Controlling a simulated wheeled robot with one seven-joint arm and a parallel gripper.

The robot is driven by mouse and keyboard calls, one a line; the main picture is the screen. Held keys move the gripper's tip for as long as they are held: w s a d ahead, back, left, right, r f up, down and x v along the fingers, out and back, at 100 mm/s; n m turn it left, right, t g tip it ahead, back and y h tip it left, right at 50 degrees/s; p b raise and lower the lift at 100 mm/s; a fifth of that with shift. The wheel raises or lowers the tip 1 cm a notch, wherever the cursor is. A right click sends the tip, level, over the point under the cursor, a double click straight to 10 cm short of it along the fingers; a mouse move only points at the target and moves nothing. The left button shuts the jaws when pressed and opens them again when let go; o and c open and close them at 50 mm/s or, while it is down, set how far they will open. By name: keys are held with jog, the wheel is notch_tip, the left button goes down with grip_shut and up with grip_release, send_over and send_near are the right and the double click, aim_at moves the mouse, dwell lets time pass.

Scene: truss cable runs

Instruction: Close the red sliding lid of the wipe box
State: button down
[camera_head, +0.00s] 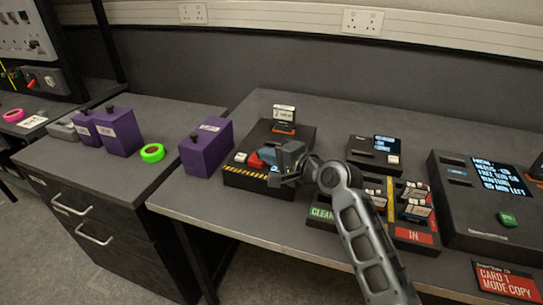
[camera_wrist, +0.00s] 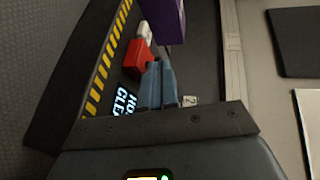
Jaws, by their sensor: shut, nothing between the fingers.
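The wipe box (camera_head: 297,135) is a low black box on the desk, with a yellow-and-black striped front edge. The same black box fills much of the wrist view (camera_wrist: 72,65), beside a lit panel whose text is partly hidden. The red lid (camera_head: 254,160) shows as a small red block on its top; it also shows in the wrist view (camera_wrist: 137,56). My gripper (camera_head: 267,155) is over the box, its blue fingers (camera_wrist: 156,66) shut and empty. The fingertips are close beside the red lid; I cannot tell whether they touch it. My gripper hides part of the box.
A purple box (camera_head: 205,150) stands left of the wipe box, across a gap from other purple boxes (camera_head: 120,134) and a green tape roll (camera_head: 152,153). A black panel with cards (camera_head: 415,207) and a screen unit (camera_head: 490,185) are at right. The wall closes the back.

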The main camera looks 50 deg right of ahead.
aim_at(248, 166)
jog(key=w, duration=0.1)
jog(key=w+a+p, duration=0.1)
jog(key=w, duration=0.1)
jog(key=w+p, duration=0.1)
jog(key=shift+w+a+r, duration=0.2)
jog(key=shift+w+a, duration=0.05)
jog(key=shift+a, duration=0.1)
jog(key=shift+w+a+f, duration=0.1)
jog(key=shift+w+a, duration=0.1)
jog(key=shift+w, duration=0.2)
jog(key=shift+a, duration=0.1)
jog(key=shift+p, duration=0.3)
